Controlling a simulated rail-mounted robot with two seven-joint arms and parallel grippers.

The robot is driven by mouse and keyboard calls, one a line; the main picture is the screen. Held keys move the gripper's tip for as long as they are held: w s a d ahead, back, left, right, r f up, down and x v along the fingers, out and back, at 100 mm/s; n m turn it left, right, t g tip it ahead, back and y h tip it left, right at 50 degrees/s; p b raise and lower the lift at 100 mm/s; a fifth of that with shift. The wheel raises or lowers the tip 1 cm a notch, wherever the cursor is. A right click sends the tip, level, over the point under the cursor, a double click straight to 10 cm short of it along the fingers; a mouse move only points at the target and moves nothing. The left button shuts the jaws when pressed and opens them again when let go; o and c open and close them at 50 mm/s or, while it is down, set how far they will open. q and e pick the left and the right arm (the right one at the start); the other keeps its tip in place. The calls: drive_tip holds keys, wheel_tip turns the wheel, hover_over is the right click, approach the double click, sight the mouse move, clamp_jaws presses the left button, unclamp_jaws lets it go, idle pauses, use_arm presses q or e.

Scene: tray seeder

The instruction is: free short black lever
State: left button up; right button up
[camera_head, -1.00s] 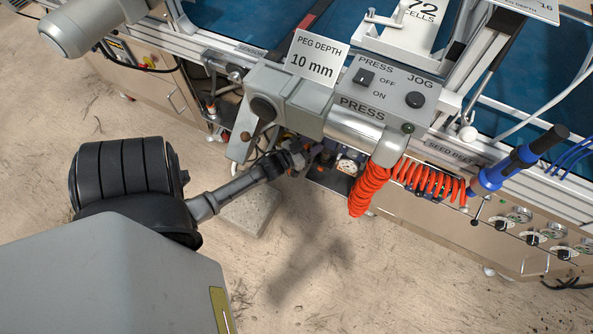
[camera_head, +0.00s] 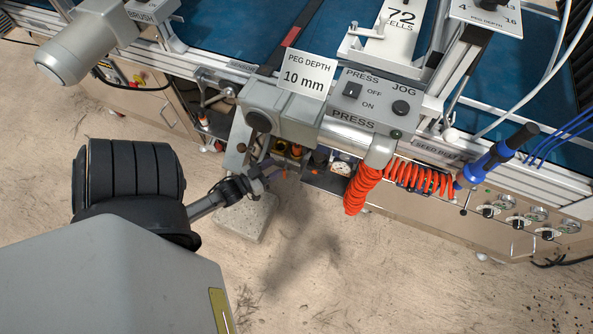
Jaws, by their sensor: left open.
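My left gripper (camera_head: 277,172) is open, its fingers pointing right toward the underside of the press unit (camera_head: 275,108). I see nothing between the fingers, though they are small and dark here. A round black knob (camera_head: 258,122) sits at the left end of the press unit, above the gripper. My right gripper is not in view.
Dark parts and a white gauge (camera_head: 342,167) crowd the space under the press. A red coiled hose (camera_head: 362,188) hangs to the right, leading to a blue-handled tool (camera_head: 495,158). A grey block (camera_head: 245,217) lies on the floor below the gripper. The floor in front is clear.

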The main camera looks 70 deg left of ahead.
use_arm(q)
drive_tip(key=w+d+r+m+g+h, duration=0.1)
drive_tip(key=w+d+g, duration=0.2)
drive_tip(key=d, duration=0.3)
drive_tip(key=w+d+r+g+h, duration=0.1)
drive_tip(key=w+d+r+g, duration=0.1)
drive_tip(key=w+d+g, duration=0.3)
drive_tip(key=s+d+r+m+g+h+p, duration=0.1)
drive_tip(key=s+d+r+g+p, duration=0.1)
drive_tip(key=s+d+r+p, duration=0.1)
drive_tip(key=s+d+r+m+g+p, duration=0.1)
drive_tip(key=s+d+r+g+p, duration=0.1)
drive_tip(key=s+d+r+p, duration=0.2)
drive_tip(key=shift+d+r+m+h+p, duration=0.5)
drive_tip(key=shift+d+r, duration=1.35)
drive_tip(key=shift+r, duration=1.05)
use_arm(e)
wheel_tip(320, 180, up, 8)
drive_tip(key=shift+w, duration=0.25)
